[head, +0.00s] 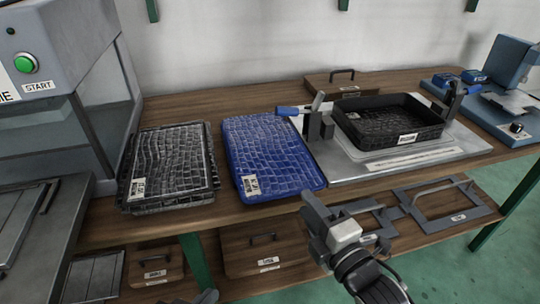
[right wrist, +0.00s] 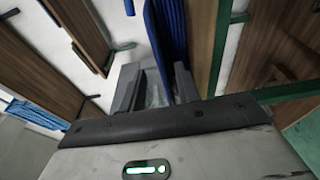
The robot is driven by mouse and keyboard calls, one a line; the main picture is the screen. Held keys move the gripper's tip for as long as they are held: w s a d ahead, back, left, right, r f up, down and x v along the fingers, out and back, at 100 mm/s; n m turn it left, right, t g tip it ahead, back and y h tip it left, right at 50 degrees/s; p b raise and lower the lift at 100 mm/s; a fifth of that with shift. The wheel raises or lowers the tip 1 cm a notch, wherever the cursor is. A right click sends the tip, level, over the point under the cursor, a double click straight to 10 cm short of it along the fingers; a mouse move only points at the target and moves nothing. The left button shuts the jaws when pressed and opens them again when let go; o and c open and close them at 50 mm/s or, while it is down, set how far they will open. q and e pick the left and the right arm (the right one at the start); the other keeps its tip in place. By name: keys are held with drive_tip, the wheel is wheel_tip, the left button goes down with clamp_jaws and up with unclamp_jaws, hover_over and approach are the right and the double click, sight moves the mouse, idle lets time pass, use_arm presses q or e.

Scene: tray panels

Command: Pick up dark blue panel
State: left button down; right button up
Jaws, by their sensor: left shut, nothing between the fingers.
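The dark blue panel (head: 285,152) is a flat blue tray panel with a cracked, tile-like pattern and a white label. It lies on the wooden bench in the middle of the head view, and blue also shows beyond the fingers at the top of the right wrist view (right wrist: 168,35).
A black panel (head: 172,165) lies left of the blue one. A black tray (head: 395,133) sits in a clamp fixture (head: 335,172) to the right. A grey machine with a green START button (head: 25,63) stands at the left. Handled frames (head: 445,203) lie on the lower shelf.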

sight(294, 185)
drive_tip(key=shift+x, duration=3.35)
clamp_jaws()
